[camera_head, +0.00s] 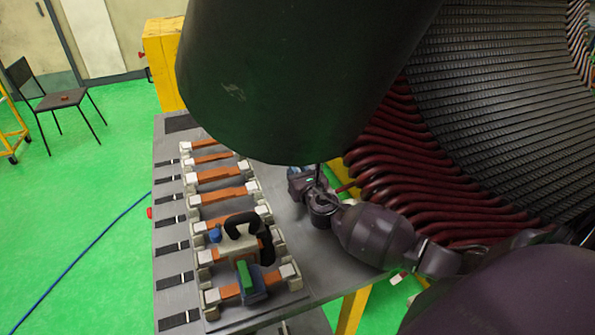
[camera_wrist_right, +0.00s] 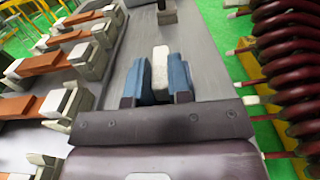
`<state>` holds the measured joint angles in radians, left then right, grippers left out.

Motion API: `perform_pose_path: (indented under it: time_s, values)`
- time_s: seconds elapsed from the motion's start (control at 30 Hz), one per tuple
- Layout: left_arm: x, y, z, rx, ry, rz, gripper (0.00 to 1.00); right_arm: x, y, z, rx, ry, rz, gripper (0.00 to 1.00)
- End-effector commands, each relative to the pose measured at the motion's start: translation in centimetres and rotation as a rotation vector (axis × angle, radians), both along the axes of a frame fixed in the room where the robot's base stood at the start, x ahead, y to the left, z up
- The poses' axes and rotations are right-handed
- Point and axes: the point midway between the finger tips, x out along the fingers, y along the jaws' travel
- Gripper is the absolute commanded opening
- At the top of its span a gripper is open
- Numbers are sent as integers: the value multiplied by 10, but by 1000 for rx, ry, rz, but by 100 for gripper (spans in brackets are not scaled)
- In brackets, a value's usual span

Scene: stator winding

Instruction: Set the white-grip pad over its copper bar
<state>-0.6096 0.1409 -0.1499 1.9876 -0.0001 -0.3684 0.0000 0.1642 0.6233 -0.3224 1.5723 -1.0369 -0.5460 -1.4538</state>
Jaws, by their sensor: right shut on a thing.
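My right gripper (camera_head: 300,182) is over the right part of the grey table, right of the row of copper bars. In the right wrist view its blue fingers (camera_wrist_right: 160,78) are shut on a white grip (camera_wrist_right: 160,68). The pad's body below the grip cannot be made out. Several copper bars (camera_head: 222,195) lie across pale end blocks in a row; they also show at the left of the right wrist view (camera_wrist_right: 38,64). The gripper is apart from them. Which bar belongs to the white-grip pad cannot be told. My left gripper is not in view.
A black curved handle (camera_head: 245,222), a green-topped block (camera_head: 245,275) and a small blue piece (camera_head: 215,235) sit at the near bars. Dark red coils (camera_head: 400,160) stand close right.

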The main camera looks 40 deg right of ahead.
Motion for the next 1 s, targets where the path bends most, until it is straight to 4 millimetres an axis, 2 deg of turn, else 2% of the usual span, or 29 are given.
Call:
perform_pose_path:
  time_s: [0.07,0.1,0.27,0.53,0.67,0.77,1.0]
  values:
    - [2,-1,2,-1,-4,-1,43,0,0,1,0,-1,0,0]
    - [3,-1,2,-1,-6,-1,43,0,0,1,0,-1,0,25]
    - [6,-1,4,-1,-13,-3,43,0,0,1,0,0,0,48]
    - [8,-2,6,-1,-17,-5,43,-1,0,0,0,1,0,48]
    - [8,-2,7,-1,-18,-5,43,-8,2,0,0,1,1,48]
    - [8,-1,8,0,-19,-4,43,-21,5,0,1,1,1,48]
    - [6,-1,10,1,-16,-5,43,-63,15,-1,2,3,0,48]
